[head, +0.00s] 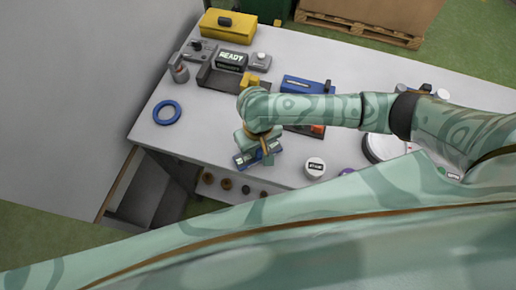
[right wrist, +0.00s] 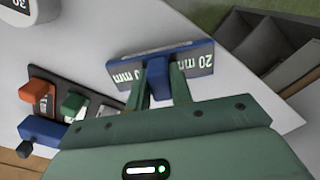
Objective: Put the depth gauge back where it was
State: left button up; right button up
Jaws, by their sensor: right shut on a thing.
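The depth gauge, a blue and grey T-shaped piece marked "20 mm", is in my right gripper (right wrist: 165,85). In the right wrist view the gauge (right wrist: 122,73) has its blue stem between the two green fingers, with its marked bar across the fingertips. In the head view my right gripper (head: 260,138) points down over the front part of the table, with the gauge (head: 246,160) below it near the front edge. Whether the gauge touches the tabletop is hard to tell. My left gripper is not in view.
On the grey table (head: 200,135) are a blue ring (head: 159,120), a READY display (head: 232,60), a yellow case (head: 228,27), a blue box (head: 307,84) and a white round lidded thing (head: 315,162). A dark holder with an orange block (right wrist: 35,91) lies close by. The left front tabletop is clear.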

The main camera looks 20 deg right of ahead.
jog(key=shift+f, duration=0.3)
jog(key=o, duration=0.9)
notch_tip(320, 180, up, 12)
jog(key=p, duration=0.5)
jog(key=shift+r+p, duration=0.1)
jog(key=shift+p, duration=0.3)
